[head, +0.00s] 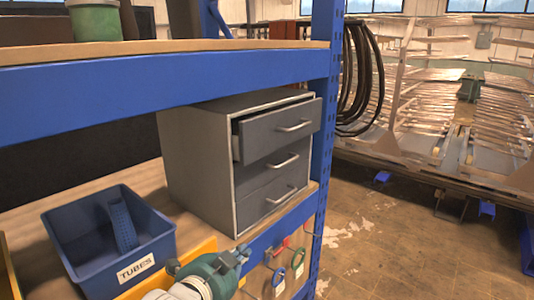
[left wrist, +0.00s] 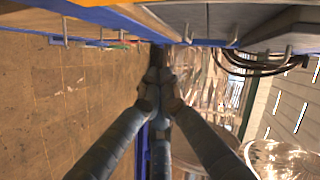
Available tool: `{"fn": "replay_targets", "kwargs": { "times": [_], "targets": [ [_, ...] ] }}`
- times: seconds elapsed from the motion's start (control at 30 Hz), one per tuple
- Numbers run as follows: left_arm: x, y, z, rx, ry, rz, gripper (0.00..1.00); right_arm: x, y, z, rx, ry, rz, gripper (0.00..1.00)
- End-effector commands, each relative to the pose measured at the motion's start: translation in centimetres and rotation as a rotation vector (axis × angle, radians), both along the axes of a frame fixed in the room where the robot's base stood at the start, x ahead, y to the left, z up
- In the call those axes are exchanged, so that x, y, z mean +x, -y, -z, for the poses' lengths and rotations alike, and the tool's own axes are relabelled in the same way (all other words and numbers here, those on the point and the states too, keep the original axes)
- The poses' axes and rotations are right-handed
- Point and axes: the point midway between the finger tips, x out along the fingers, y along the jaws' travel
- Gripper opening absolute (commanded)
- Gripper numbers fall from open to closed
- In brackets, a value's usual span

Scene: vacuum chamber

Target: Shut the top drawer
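The grey drawer cabinet (head: 197,160) stands on the shelf in the head view. Its top drawer (head: 280,132) sticks out beyond the two lower drawers, with a pale bar handle (head: 295,126) on its front. The middle drawer (head: 268,178) and bottom drawer (head: 270,203) are flush with the cabinet. My left gripper (head: 243,254) is low in front of the shelf, below the cabinet and apart from the drawers. In the left wrist view its dark fingers (left wrist: 159,78) meet at the tips with nothing seen between them. My right gripper is in neither view.
A blue TUBES bin (head: 75,240) stands on the shelf left of the cabinet. A blue shelf post (head: 325,130) rises just right of the drawers, and a blue beam (head: 160,85) crosses above. Tools (head: 285,272) hang at the shelf's front. The floor (head: 400,235) at right is clear.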

Motion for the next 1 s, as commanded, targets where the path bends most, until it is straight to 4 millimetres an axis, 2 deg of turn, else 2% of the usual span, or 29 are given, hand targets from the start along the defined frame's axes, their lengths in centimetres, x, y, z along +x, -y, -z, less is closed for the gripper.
{"fn": "replay_targets", "kwargs": {
  "times": [0.03,0.1,0.2,0.3,0.47,0.57,0.93,1.0],
  "targets": [
    [1.9,1.2,-4.5,0.077,0.125,0.054,0.0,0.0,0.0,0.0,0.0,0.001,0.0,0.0],
    [3.4,2.5,-9.3,0.176,0.264,0.108,0.0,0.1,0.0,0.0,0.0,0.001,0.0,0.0],
    [4.6,3.7,-14.1,0.281,0.405,0.152,0.0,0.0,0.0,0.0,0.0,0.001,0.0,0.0],
    [5.0,4.4,-16.5,0.339,0.478,0.171,0.0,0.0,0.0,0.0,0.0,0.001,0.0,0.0],
    [6.0,5.0,-17.4,0.356,0.498,0.176,0.0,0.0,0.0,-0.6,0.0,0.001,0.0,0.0],
    [7.5,5.6,-17.4,0.354,0.495,0.176,0.0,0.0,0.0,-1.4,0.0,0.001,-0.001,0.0],
    [14.6,8.5,-17.5,0.352,0.494,0.175,0.0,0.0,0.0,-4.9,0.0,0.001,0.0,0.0],
    [15.3,7.0,-17.5,0.356,0.493,0.171,0.0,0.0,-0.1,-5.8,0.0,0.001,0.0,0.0]
  ]
}}
